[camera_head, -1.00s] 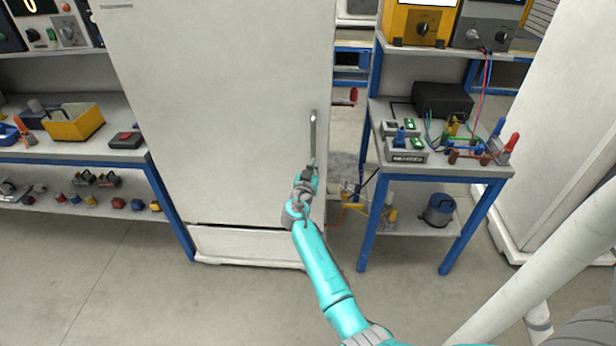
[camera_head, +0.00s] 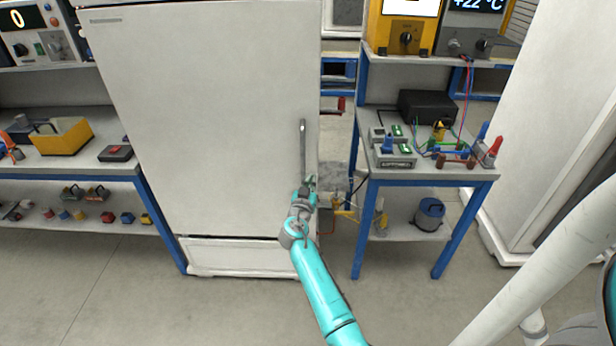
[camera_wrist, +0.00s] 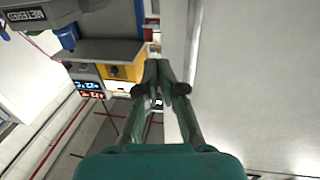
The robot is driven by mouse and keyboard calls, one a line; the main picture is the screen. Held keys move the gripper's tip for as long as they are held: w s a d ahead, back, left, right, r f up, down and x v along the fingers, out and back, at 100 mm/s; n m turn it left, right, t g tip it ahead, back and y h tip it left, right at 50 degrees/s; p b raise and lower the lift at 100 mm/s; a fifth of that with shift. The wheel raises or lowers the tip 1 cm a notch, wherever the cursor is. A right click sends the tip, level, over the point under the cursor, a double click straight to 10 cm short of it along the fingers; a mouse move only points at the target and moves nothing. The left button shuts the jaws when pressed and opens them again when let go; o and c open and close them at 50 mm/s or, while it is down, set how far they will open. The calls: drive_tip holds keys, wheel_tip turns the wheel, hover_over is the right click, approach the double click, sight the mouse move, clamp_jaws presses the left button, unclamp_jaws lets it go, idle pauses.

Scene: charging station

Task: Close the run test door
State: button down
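The door (camera_head: 215,120) is a tall white panel on a cabinet between two workbenches in the head view. It looks shut or nearly shut; I cannot tell whether it is fully closed. Its vertical grey handle (camera_head: 302,150) is near the right edge. My gripper (camera_head: 309,184) is at the door's right edge, by the handle's lower end; contact cannot be made out. In the wrist view my gripper (camera_wrist: 158,68) has its fingertips together with nothing seen between them. A pale surface (camera_wrist: 235,75), likely the door, fills the right of that view.
A blue-framed bench (camera_head: 365,230) with wired devices stands close to the right of the cabinet. A left bench (camera_head: 60,165) holds a yellow bin (camera_head: 62,138). A white pipe (camera_head: 535,265) crosses the lower right. The floor (camera_head: 130,290) in front is clear.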

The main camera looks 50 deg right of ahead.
drive_tip(key=s+a, duration=0.5)
drive_tip(key=s, duration=0.1)
drive_tip(key=shift+a, duration=0.2)
drive_tip(key=s+a+f+n+t+y, duration=0.1)
drive_tip(key=s+a+f+n+y, duration=0.2)
drive_tip(key=a, duration=0.4)
drive_tip(key=s+a+f+n+t+y, duration=0.2)
drive_tip(key=s+a+f, duration=0.3)
drive_tip(key=s+a, duration=0.15)
drive_tip(key=s+a+f+n+t+y, duration=0.1)
drive_tip(key=s+a+f+n+y, duration=0.15)
drive_tip(key=a+f, duration=0.35)
drive_tip(key=s+a+r+n+t+y, duration=0.1)
drive_tip(key=s+a+r+y, duration=0.15)
drive_tip(key=s+a, duration=0.4)
drive_tip(key=s+a+r+n+y, duration=0.1)
drive_tip(key=s+a+n+y, duration=0.15)
drive_tip(key=s+a, duration=0.4)
drive_tip(key=s+a+r+n+t+y, duration=0.1)
drive_tip(key=s+a+r+y, duration=0.2)
drive_tip(key=s+r, duration=1)
drive_tip(key=shift+s+a+r+n+t, duration=0.2)
drive_tip(key=shift+s+a+n+t, duration=0.1)
drive_tip(key=shift+s+a, duration=0.7)
drive_tip(key=shift+w+y, duration=0.1)
drive_tip(key=shift+y, duration=0.15)
